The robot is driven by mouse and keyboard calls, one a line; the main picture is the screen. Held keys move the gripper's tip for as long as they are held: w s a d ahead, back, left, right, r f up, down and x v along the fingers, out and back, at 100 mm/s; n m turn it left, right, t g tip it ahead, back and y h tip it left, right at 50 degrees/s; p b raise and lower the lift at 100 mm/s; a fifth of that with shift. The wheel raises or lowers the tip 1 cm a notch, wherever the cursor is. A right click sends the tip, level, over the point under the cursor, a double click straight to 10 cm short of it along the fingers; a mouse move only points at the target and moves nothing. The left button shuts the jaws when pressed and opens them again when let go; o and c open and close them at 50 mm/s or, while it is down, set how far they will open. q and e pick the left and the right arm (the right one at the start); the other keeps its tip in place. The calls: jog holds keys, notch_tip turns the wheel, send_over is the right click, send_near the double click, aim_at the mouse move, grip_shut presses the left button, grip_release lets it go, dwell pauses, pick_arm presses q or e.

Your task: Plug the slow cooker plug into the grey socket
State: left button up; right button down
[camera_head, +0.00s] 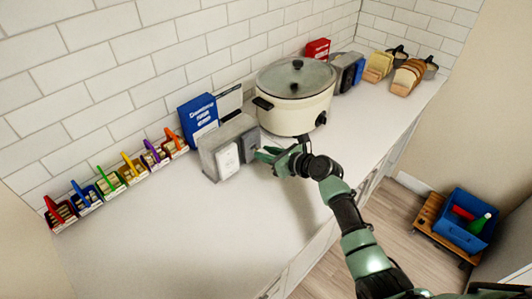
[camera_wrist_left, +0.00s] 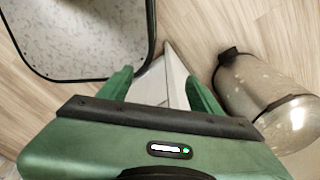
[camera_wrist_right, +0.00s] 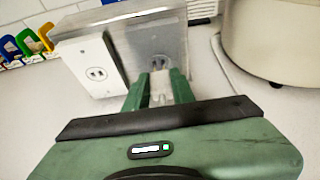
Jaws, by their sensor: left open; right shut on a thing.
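The cream slow cooker (camera_head: 294,108) with a glass lid stands on the counter; its side shows in the right wrist view (camera_wrist_right: 282,42). Left of it is a metal box carrying a white socket (camera_wrist_right: 97,73) and a grey socket (camera_wrist_right: 158,62). My right gripper (camera_head: 261,153) is in front of the grey socket. It is shut on a small pale plug (camera_wrist_right: 161,86), mostly hidden between the fingers. The plug's tip is close to the grey socket; I cannot tell whether it touches. My left gripper (camera_wrist_left: 163,88) is open and empty above the floor, outside the head view.
Several small coloured bins (camera_head: 110,183) line the wall at left. A blue book (camera_head: 198,116) stands behind the metal box (camera_head: 212,150). The counter's front left (camera_head: 150,245) is clear.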

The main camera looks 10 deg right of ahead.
jog(key=shift+w+a, duration=0.2)
jog(key=shift+w, duration=0.15)
dwell(0.6)
jog(key=shift+w+a, duration=0.2)
jog(key=shift+w, duration=0.1)
jog(key=shift+w+a, duration=0.25)
jog(key=shift+w, duration=0.1)
jog(key=shift+w+r, duration=0.1)
jog(key=c, duration=1.1)
grip_release()
jog(key=shift+a, duration=0.1)
